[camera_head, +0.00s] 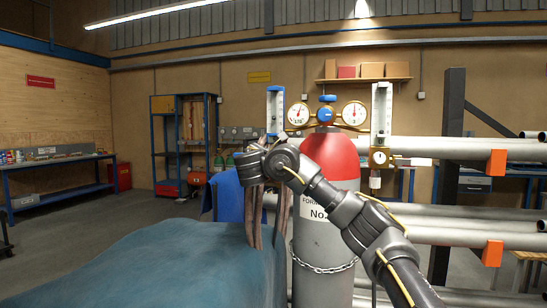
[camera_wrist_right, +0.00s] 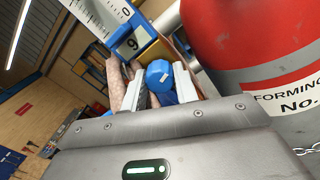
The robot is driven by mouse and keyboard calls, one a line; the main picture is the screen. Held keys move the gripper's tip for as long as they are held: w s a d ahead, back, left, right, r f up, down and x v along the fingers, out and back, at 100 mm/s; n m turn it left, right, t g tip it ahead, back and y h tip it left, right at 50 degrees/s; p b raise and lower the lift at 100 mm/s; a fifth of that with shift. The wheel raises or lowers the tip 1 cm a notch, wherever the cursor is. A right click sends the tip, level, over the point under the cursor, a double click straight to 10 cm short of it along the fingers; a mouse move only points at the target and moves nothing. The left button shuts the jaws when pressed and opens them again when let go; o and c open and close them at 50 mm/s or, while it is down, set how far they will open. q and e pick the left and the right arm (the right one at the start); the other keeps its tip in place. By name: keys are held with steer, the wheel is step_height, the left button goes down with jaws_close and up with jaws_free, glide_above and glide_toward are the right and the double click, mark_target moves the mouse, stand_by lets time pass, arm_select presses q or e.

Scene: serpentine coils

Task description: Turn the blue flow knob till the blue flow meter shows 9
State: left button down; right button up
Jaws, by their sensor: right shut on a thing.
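The blue flow knob (camera_wrist_right: 160,75) sits between the two pale fingers of my right gripper (camera_wrist_right: 163,88) in the right wrist view; the gripper is shut on it. The blue flow meter (camera_wrist_right: 100,15) rises above it at the upper left, a white scale in a blue frame. My right wrist hides the knob there. My left gripper is not in view.
A red-topped grey cylinder (camera_head: 325,190) stands close right of the knob, with two gauges (camera_head: 298,114) and a second meter (camera_head: 381,115). Brown hoses (camera_head: 252,215) hang below my wrist. A blue-covered mass (camera_head: 150,265) fills the lower left. Grey pipes (camera_head: 450,148) run at right.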

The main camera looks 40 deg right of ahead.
steer(key=shift+r, duration=0.1)
steer(key=o, duration=1)
steer(key=shift+c, duration=0.2)
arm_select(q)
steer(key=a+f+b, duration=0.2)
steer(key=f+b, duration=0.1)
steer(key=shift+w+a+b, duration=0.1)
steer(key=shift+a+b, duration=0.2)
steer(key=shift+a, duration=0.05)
arm_select(e)
steer(key=v, duration=1)
steer(key=shift+s+a, duration=0.2)
steer(key=shift+a, duration=0.1)
